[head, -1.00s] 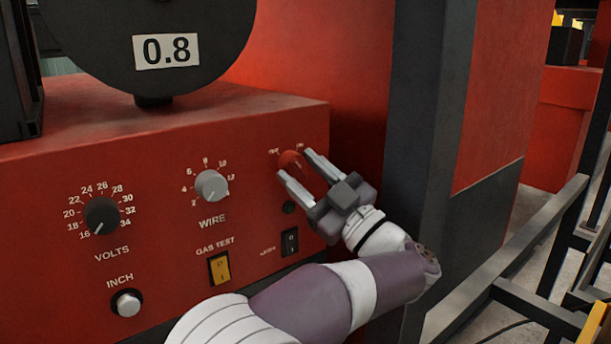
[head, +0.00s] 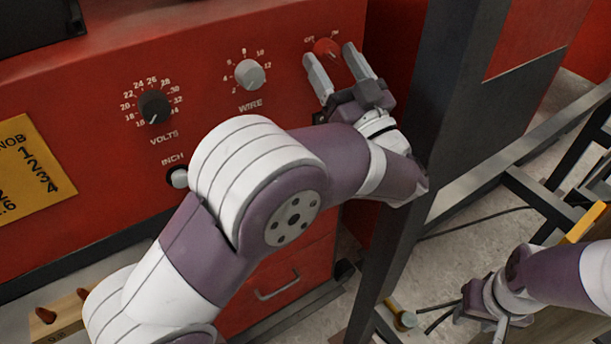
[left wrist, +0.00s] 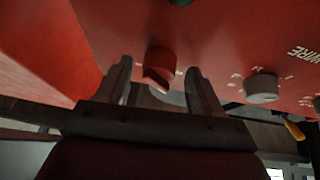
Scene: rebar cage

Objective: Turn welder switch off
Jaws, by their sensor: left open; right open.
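The red welder switch knob (head: 326,48) sits at the upper right of the red welder panel (head: 210,120). In the left wrist view the red knob (left wrist: 159,66) shows between the two fingers, with a gap on each side. My left gripper (head: 336,72) is open at the panel, its fingers on either side of the knob. It also shows in the left wrist view (left wrist: 160,82). The labels beside the knob are too small to read surely. My right gripper (head: 490,310) is low at the right, away from the panel; its fingertips are partly unclear.
A grey WIRE knob (head: 250,73) and a black VOLTS knob (head: 154,106) are left of the red knob. A dark upright post (head: 440,130) stands close to the right of my left gripper. A yellow sign (head: 32,170) is at the left.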

